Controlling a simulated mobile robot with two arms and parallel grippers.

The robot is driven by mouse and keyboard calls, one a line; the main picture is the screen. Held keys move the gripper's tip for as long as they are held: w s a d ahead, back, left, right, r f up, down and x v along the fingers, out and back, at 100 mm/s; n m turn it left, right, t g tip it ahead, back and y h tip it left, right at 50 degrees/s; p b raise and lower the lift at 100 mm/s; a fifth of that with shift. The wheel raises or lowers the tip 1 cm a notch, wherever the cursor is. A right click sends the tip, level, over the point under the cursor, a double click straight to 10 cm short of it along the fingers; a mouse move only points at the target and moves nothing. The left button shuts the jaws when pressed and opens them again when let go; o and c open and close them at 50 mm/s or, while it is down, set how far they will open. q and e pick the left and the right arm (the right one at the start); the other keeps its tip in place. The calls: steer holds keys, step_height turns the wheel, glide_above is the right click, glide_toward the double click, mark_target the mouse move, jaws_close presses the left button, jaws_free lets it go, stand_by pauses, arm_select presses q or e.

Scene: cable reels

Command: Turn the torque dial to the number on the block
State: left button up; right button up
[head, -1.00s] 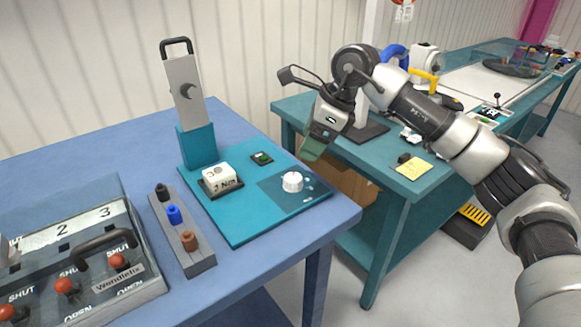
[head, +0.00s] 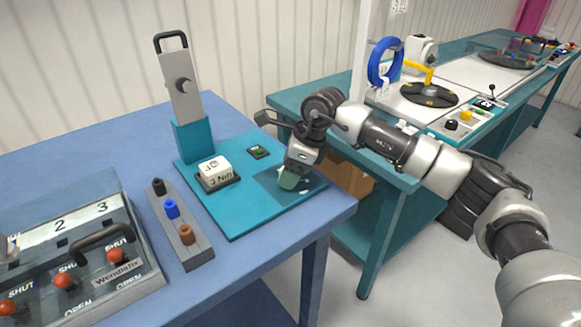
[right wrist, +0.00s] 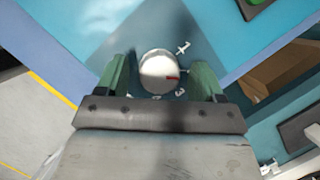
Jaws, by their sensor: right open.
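The white block (head: 214,172) stands on a dark base on the board, with lettering that seems to read 3 Nm. My left gripper is not in view.
A teal post with a grey handled plate (head: 187,90) stands at the board's back. A green button (head: 259,151) is near the dial. A grey strip with several coloured pegs (head: 181,225) and a valve box (head: 75,250) are at left.

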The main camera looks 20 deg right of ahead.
steer(key=c, duration=0.9)
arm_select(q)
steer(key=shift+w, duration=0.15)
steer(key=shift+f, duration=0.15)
arm_select(e)
steer(key=shift+m, duration=0.3)
steer(key=m+t+b, duration=0.1)
steer(key=m, duration=0.2)
steer(key=shift+f+h+b, duration=0.1)
steer(key=shift+h+b, duration=0.3)
steer(key=m+t+h+b, duration=0.1)
steer(key=m+b, duration=0.1)
steer(key=m, duration=0.2)
steer(key=shift+s+a, duration=0.1)
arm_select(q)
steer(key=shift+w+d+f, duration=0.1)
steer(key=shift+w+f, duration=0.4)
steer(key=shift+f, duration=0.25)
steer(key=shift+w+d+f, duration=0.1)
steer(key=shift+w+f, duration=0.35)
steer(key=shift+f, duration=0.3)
arm_select(e)
steer(key=shift+m+t+h, duration=0.3)
steer(key=shift+m, duration=0.4)
